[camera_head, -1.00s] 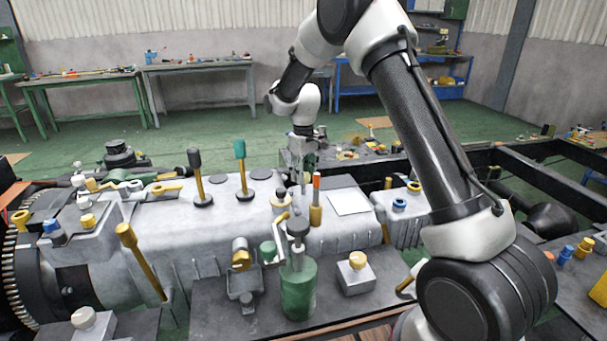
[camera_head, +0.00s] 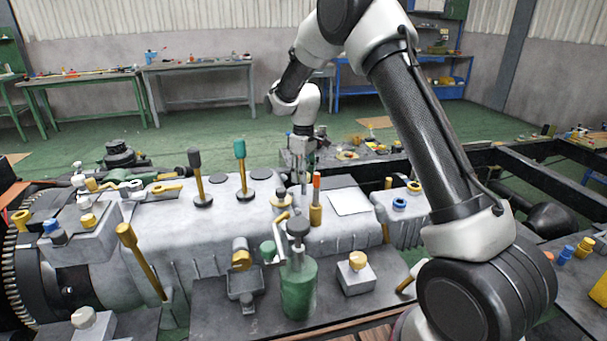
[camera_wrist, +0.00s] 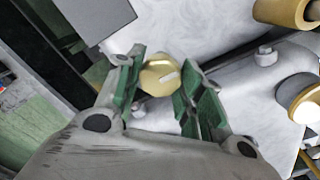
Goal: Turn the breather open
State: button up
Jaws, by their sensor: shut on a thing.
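In the head view my gripper (camera_head: 303,183) points straight down at the top of the grey casing (camera_head: 255,215). There the cap is hard to make out behind the fingers and nearby parts.
An orange-tipped brass post (camera_head: 316,205) stands close to my gripper. Two levers, black-topped (camera_head: 197,175) and green-topped (camera_head: 241,165), rise to the left. A white sheet (camera_head: 350,201) lies to the right. A green canister (camera_head: 298,290) stands in front.

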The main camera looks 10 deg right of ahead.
jog(key=o, duration=1)
notch_tip(320, 180, up, 12)
